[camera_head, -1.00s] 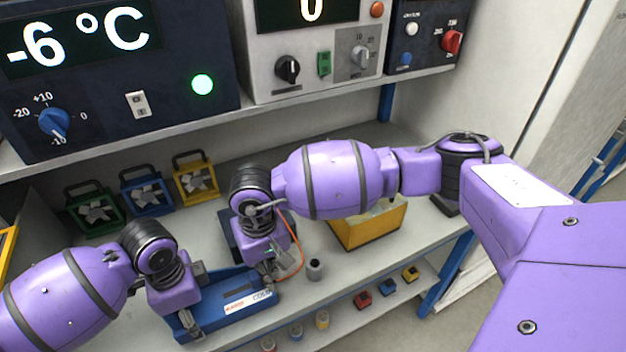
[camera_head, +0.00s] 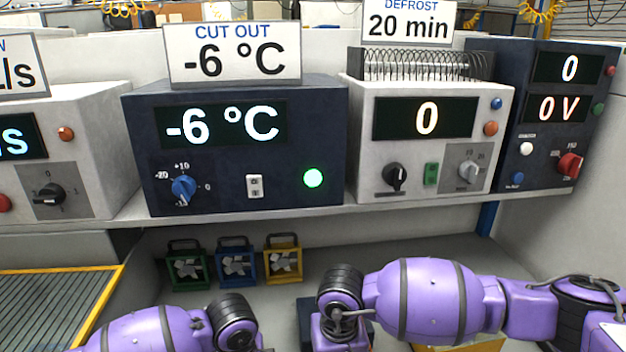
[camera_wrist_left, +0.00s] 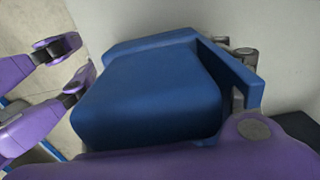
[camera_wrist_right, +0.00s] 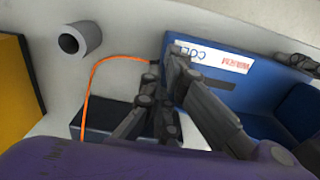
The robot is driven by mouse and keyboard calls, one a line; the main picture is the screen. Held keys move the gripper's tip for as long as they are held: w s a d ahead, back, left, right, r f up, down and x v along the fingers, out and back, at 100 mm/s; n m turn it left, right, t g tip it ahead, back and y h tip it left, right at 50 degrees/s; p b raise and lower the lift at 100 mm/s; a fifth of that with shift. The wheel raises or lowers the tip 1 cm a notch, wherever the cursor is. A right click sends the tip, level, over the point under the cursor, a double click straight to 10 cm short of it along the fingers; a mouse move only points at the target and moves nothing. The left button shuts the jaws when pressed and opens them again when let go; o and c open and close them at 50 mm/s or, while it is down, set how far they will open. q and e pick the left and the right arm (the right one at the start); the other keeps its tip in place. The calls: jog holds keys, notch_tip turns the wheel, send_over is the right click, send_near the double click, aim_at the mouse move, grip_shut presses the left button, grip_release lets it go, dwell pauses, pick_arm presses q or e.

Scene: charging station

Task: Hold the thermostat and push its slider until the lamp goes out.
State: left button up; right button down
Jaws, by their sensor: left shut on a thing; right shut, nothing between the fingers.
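The thermostat (camera_wrist_right: 212,58) is a blue body with a COLD and WARM label, seen upside down in the right wrist view. Its blue body (camera_wrist_left: 150,95) fills the middle of the left wrist view. My left gripper (camera_wrist_right: 299,63) is shut on it. My right gripper (camera_wrist_right: 166,85) is shut and empty, its fingertips close to the label end; I cannot tell if they touch. The slider cannot be made out. The lamp (camera_head: 313,178) glows green on the dark panel (camera_head: 225,195), whose display reads -6 °C. The head view cuts off both grippers.
A CUT OUT -6 °C sign (camera_head: 233,55) stands above the panel. Three small fans (camera_head: 236,262) stand at the back under the shelf. In the right wrist view, an orange cable (camera_wrist_right: 88,85), a grey cup (camera_wrist_right: 80,39) and a yellow bin (camera_wrist_right: 18,85) are near my right gripper.

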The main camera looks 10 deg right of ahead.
jog(key=shift+a, duration=2.3)
dwell(5.7)
